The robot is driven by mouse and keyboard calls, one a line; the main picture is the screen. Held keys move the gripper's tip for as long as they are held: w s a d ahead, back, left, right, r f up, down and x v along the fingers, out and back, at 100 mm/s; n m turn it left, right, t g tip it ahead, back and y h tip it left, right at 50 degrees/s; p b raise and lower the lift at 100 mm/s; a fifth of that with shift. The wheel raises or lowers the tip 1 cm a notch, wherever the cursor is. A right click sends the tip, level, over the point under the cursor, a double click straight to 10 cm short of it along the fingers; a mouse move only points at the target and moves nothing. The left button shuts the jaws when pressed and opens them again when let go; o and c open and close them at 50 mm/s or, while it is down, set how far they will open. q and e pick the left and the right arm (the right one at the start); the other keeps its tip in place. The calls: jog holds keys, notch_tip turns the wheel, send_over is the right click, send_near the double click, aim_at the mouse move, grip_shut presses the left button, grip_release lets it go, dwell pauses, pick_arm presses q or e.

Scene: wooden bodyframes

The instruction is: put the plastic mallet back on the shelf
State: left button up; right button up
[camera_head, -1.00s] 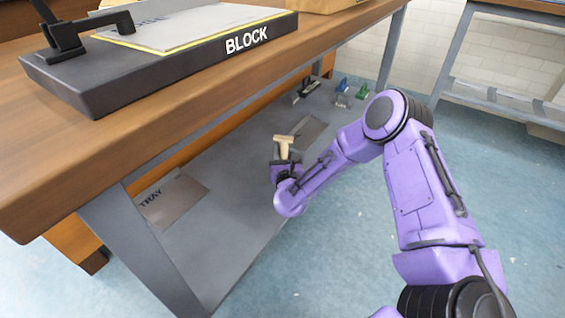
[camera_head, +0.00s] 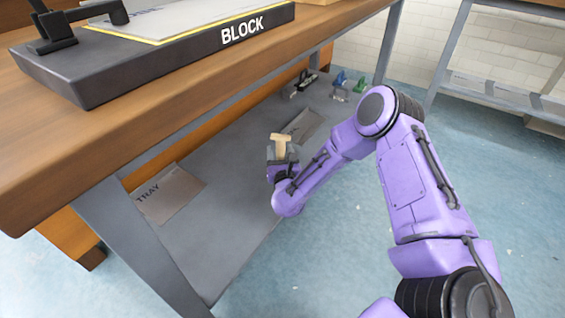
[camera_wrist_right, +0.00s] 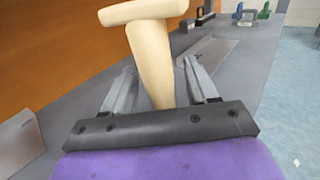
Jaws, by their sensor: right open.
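The cream mallet (camera_head: 281,146) shows above my right gripper (camera_head: 283,157) over the grey lower shelf (camera_head: 235,215). In the wrist view the mallet (camera_wrist_right: 151,55) has its head up and its handle running down between the two fingers of my right gripper (camera_wrist_right: 159,72). The fingers are apart, with visible gaps on both sides of the handle. The lower end of the handle is hidden behind the gripper body, so I cannot tell whether it touches the shelf. My left gripper is not in view.
The wooden bench top (camera_head: 170,118) with the dark BLOCK base (camera_head: 175,58) overhangs the shelf. A TRAY plate (camera_head: 168,193) lies at the left, another flat plate (camera_head: 303,126) behind the mallet. Small blue (camera_head: 341,79) and green (camera_head: 361,86) items stand farther back.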

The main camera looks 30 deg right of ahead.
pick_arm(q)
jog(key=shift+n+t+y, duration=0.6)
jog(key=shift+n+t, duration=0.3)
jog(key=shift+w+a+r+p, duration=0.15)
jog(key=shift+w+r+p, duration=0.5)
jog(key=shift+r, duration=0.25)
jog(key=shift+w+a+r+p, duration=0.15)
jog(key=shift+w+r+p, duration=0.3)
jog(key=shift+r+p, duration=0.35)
pick_arm(e)
jog(key=v, duration=1.1)
